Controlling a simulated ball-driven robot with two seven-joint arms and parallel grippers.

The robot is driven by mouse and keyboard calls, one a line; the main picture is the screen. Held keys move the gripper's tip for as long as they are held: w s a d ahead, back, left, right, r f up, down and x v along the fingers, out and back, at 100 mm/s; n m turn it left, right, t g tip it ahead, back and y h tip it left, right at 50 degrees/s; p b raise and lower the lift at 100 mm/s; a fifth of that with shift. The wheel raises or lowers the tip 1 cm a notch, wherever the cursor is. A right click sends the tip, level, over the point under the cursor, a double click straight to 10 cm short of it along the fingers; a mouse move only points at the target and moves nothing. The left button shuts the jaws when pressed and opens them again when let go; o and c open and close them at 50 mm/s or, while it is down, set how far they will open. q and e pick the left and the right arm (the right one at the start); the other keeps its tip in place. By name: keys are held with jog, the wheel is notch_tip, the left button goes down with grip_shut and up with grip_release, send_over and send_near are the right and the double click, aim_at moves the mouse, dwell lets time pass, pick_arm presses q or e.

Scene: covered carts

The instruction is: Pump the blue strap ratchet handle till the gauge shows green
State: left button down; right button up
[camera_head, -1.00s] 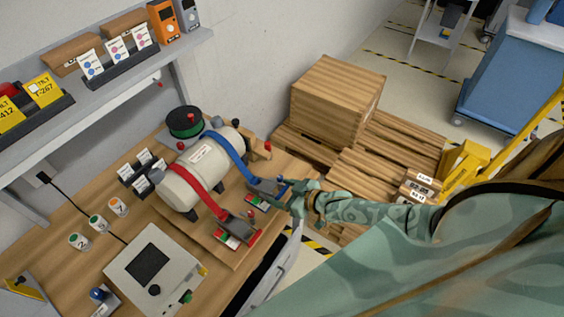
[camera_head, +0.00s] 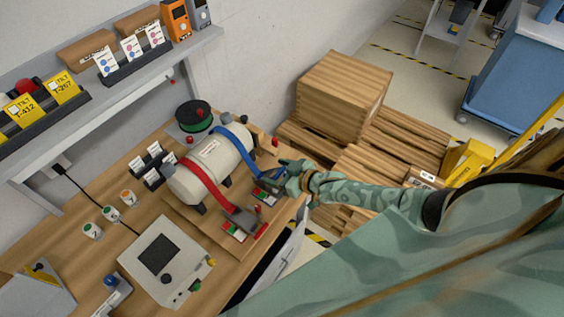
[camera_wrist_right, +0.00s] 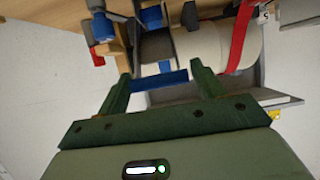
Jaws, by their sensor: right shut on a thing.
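The blue strap (camera_head: 240,146) runs over a cream cylinder (camera_head: 212,165) on the wooden bench to a grey ratchet (camera_head: 264,180) at its right. My right gripper (camera_head: 284,170) is at this ratchet. In the right wrist view, its green fingers (camera_wrist_right: 163,80) stand at the two ends of the blue handle bar (camera_wrist_right: 160,81) and are shut on it. A small gauge (camera_head: 265,197) with red and green lies beside the ratchet; its reading is too small to tell. My left gripper is out of view.
A red strap (camera_head: 207,183) with its own ratchet and gauge (camera_head: 235,233) sits close by on the left. A grey control box (camera_head: 165,262) stands at the front. A wooden crate (camera_head: 342,95) on pallets stands beyond the bench.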

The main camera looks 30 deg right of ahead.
aim_at(271, 173)
jog(key=shift+w+a+r, duration=0.25)
jog(key=shift+w+r, duration=0.2)
jog(key=shift+w, duration=0.1)
jog(key=shift+w+a+r, duration=0.2)
jog(key=shift+w+r, duration=0.2)
jog(key=shift+w, duration=0.1)
jog(key=o, duration=1)
jog(key=shift+o, duration=1.4)
jog(key=shift+w+f, duration=0.1)
jog(key=shift+w, duration=0.05)
